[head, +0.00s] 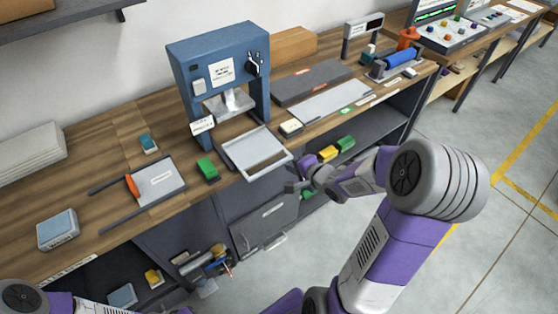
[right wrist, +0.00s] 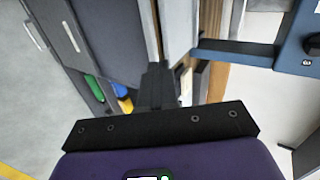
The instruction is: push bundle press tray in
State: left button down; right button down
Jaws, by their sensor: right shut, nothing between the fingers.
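The blue bundle press (head: 215,75) stands on the wooden workbench. Its light grey tray (head: 282,163) is pulled out toward me and reaches the bench's front edge. The tray looks empty. My right gripper (head: 292,187) is shut and empty, just in front of the tray's near edge and a little to its right; I cannot tell whether it touches. In the right wrist view the shut black fingers (right wrist: 155,85) point toward a pale edge, with part of the blue press (right wrist: 300,45) at the right. My left arm shows only at the lower left; its gripper is out of frame.
A green-topped block (head: 207,168) sits left of the tray and a small labelled box (head: 290,128) to its right. A grey door (head: 265,225) hangs below the bench front. Yellow and green blocks (head: 327,153) lie on the shelf under the bench. The floor at right is clear.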

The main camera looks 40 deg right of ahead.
jog(key=d+r, duration=0.1)
jog(key=b, duration=0.5)
send_near(274, 153)
jog(key=shift+m, duration=0.4)
jog(key=x, duration=0.5)
jog(key=shift+s+a+f, duration=0.1)
jog(key=shift+f, duration=0.05)
jog(key=shift+w+f+b, duration=0.2)
jog(key=shift+w+b, duration=0.25)
jog(key=shift+w, duration=0.1)
